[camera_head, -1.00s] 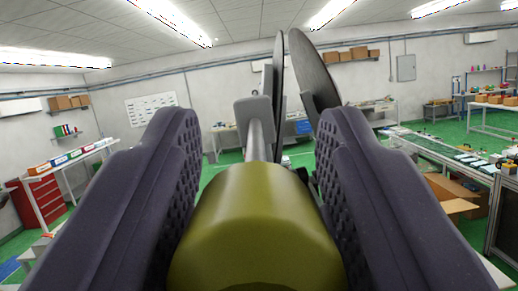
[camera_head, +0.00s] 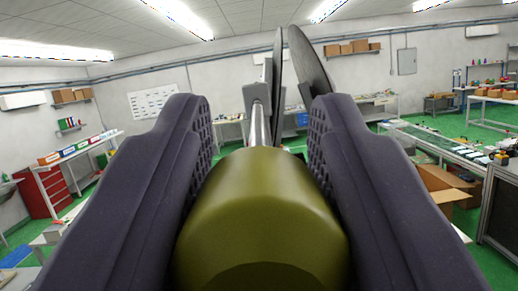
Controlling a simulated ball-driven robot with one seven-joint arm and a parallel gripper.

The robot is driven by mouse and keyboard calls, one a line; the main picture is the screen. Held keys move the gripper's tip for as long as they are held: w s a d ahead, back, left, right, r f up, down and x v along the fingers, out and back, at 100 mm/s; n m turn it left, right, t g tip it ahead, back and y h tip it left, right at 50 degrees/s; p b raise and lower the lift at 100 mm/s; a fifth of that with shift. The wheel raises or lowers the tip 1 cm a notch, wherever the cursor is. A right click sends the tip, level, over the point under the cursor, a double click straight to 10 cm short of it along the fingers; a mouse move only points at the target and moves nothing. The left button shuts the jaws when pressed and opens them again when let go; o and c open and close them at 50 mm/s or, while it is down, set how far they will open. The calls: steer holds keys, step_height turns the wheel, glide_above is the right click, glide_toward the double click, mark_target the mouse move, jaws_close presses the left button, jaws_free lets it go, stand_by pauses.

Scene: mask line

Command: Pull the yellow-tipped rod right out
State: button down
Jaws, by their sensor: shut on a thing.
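The rod (camera_head: 262,122) shows as a grey metal shaft running away from me, with a thick round yellow tip (camera_head: 262,215) close to the camera. My gripper (camera_head: 259,130) is shut on the yellow tip, one dark ridged finger on each side. The far part of the shaft meets a grey bracket (camera_head: 256,93), and I cannot tell how deep it sits there. Two thin dark discs, one seen edge-on (camera_head: 277,75) and one tilted (camera_head: 308,62), stand just beyond and right of the bracket.
A long bench with parts (camera_head: 445,148) and an open cardboard box (camera_head: 445,185) stand to the right. A white table (camera_head: 75,158) and a red cabinet (camera_head: 36,196) are at the left. Green floor (camera_head: 490,235) shows between the furniture.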

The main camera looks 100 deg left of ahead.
steer(key=shift+d+r, duration=0.1)
steer(key=c, duration=0.8)
jaws_free()
steer(key=shift+w, duration=0.1)
steer(key=shift+d, duration=0.2)
steer(key=shift+d+f, duration=0.3)
steer(key=b+v, duration=0.2)
steer(key=v, duration=0.5)
steer(key=shift+w+d, duration=0.1)
steer(key=shift+d, duration=0.05)
